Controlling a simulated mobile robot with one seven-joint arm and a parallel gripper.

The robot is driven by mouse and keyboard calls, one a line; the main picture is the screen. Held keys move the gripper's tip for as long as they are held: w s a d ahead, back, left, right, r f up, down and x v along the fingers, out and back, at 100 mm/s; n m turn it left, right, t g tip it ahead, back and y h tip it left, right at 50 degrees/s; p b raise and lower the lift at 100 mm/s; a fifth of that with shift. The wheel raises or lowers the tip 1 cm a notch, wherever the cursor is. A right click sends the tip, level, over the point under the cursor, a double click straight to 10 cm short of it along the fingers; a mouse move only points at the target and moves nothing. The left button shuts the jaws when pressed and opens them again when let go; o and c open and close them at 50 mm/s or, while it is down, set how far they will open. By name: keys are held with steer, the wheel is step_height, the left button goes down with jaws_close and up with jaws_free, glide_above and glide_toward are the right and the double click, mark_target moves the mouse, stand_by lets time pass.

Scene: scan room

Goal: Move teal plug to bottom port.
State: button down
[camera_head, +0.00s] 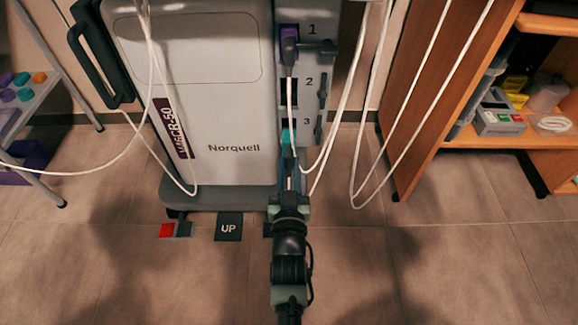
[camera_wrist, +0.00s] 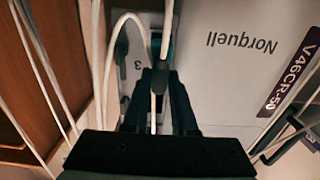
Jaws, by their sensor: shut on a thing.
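The teal plug (camera_head: 287,138) is at port 3, the bottom port, on the right side of the white Norquell machine (camera_head: 225,110). My gripper (camera_head: 288,172) is just below and in front of it, shut on the plug. In the wrist view, the machine is upside down, and a sliver of teal (camera_wrist: 170,48) shows beyond my gripper (camera_wrist: 161,82). The fingers and a white cable hide most of the plug and the port. I cannot tell how deep the plug sits.
A purple plug (camera_head: 289,42) is in port 1 at the top; port 2 (camera_head: 288,92) looks empty. White cables (camera_head: 346,100) hang close to my arm. A wooden shelf (camera_head: 430,90) stands at right, a small trolley (camera_head: 25,95) at left. Dark pedals lie on the floor.

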mark_target(289, 147)
steer(key=shift+w+b, duration=1.8)
steer(key=shift+w, duration=1.25)
stand_by(5.0)
